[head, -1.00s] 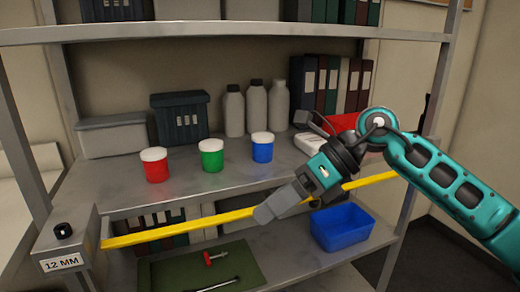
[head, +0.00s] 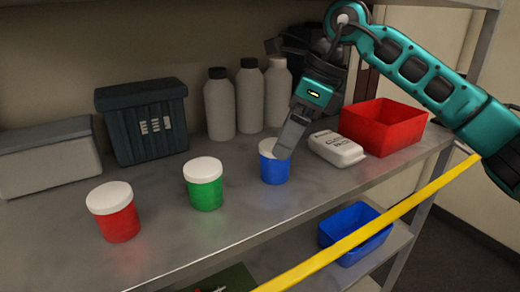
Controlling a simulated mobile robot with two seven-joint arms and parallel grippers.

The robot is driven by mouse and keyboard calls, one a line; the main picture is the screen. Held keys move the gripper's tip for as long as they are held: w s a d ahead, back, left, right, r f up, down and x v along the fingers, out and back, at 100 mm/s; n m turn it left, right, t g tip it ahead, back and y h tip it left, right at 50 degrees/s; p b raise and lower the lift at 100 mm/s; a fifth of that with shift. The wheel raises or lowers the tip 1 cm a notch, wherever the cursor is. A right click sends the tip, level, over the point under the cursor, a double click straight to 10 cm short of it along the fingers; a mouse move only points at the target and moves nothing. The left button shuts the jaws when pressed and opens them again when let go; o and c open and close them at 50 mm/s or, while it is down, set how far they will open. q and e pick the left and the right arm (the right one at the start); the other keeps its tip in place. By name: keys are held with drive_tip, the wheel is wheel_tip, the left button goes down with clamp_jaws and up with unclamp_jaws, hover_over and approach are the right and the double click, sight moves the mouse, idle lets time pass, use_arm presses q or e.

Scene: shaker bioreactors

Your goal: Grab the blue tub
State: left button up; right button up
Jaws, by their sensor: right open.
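The blue tub (head: 274,171) has a white lid and stands upright on the shelf, at the right end of a row with a green tub (head: 205,190) and a red tub (head: 117,220). My right gripper (head: 286,146) reaches down at the blue tub from the upper right, jaws open. A grey finger overlaps the right part of the lid in the picture. The other finger is hidden, and I cannot tell whether the finger touches the tub. My left gripper is not in view.
A white box-shaped pack (head: 336,150) and a red bin (head: 384,130) stand right of the blue tub. Several grey bottles (head: 219,108) stand behind it. A yellow bar (head: 385,218) crosses in front of the shelf. A blue bin (head: 330,232) sits on the lower shelf.

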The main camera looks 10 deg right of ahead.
sight(271, 160)
drive_tip(key=shift+w+a, duration=0.15)
drive_tip(key=shift+w, duration=0.3)
drive_tip(key=b+x, duration=0.1)
drive_tip(key=x, duration=0.6)
drive_tip(key=shift+s+f, duration=0.15)
drive_tip(key=shift+f, duration=0.05)
drive_tip(key=shift+c, duration=0.4)
drive_tip(key=c, duration=1.1)
